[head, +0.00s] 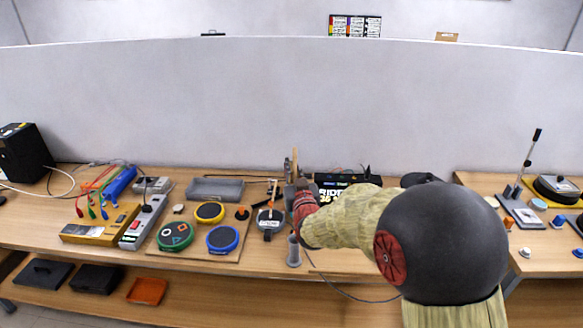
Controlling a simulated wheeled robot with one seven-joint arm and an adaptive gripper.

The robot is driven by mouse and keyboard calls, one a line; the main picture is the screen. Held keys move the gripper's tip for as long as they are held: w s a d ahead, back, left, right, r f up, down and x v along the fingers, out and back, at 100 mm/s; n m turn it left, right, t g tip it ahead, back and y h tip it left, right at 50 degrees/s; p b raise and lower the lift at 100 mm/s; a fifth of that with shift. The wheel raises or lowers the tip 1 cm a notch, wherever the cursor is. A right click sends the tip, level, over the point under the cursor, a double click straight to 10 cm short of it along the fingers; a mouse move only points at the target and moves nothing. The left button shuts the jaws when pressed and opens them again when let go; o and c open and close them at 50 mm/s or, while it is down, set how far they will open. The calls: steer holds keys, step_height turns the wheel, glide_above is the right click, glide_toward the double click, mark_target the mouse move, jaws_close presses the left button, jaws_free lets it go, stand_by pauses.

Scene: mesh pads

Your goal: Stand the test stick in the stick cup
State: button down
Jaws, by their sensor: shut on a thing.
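A pale wooden stick, which looks like the test stick (295,158), stands up nearly upright from my gripper (293,187). My gripper is shut on it above the middle of the table, and the jaws and my arm hide its lower part. A grey upright cylinder, which looks like the stick cup (294,253), stands near the table's front edge, below my gripper in the picture. The stick and the cup appear apart. I cannot see into the cup.
Left of the cup are a dark round device (266,226) with a thin stick-like part and a board with green, yellow and blue round pads (222,238). A grey tray (215,189) lies behind. A black box with lettering (345,181) is partly hidden by my arm.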

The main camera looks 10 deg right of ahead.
steer(key=shift+b, duration=0.5)
step_height(320, 180, down, 16)
steer(key=b, duration=1.5)
steer(key=c, duration=1.9)
jaws_free()
steer(key=shift+r, duration=0.15)
